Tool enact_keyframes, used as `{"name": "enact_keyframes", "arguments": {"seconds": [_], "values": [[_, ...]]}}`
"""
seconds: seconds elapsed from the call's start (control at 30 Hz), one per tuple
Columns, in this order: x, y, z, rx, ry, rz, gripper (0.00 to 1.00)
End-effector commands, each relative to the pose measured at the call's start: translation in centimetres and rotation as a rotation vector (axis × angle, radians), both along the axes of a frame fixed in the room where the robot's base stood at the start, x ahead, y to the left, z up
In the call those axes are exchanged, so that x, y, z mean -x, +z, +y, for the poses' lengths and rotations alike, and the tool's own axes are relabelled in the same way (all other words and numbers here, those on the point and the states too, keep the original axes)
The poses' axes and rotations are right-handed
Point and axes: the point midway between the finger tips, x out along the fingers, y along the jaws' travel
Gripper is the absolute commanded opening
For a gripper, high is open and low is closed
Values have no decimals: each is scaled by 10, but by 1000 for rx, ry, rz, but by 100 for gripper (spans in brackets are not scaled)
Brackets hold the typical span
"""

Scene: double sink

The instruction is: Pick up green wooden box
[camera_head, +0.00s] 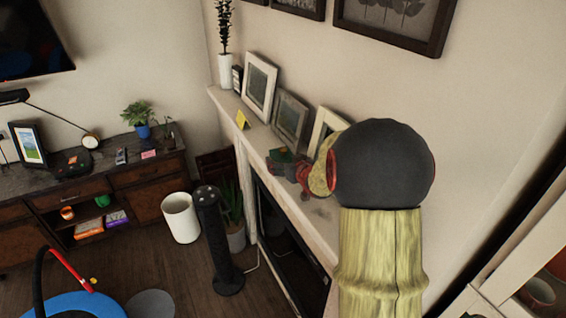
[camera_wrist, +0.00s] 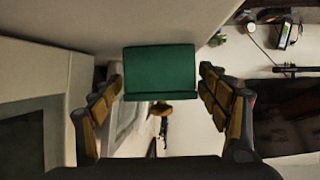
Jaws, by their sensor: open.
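The green wooden box (camera_wrist: 160,70) is a plain dark green block in the wrist view, upper middle, against the pale mantel surface. In the head view a small part of the box (camera_head: 279,155) shows on the mantel shelf, just left of my gripper (camera_head: 303,172). In the wrist view my gripper (camera_wrist: 161,82) is open, with one finger to each side of the box. The box lies at the level of the fingertips, with a gap on both sides. My wrist hides part of the shelf in the head view.
Framed pictures (camera_head: 290,117) lean on the wall along the mantel (camera_head: 253,130). A small yellow card (camera_head: 241,119) stands farther along it. Below are a black tower fan (camera_head: 215,240), a potted plant (camera_head: 235,236) and a white bin (camera_head: 181,217).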

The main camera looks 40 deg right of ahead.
Motion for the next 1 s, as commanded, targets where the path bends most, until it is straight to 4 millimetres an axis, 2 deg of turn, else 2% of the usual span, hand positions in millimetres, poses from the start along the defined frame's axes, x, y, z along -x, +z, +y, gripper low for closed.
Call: {"name": "enact_keyframes", "arguments": {"seconds": [0.13, 0.43, 1.0], "values": [[-13, -7, -4, -1, 1, 2, 76], [-16, -8, -5, 0, 0, 1, 76], [-16, -8, -5, 1, 0, 1, 43]]}}
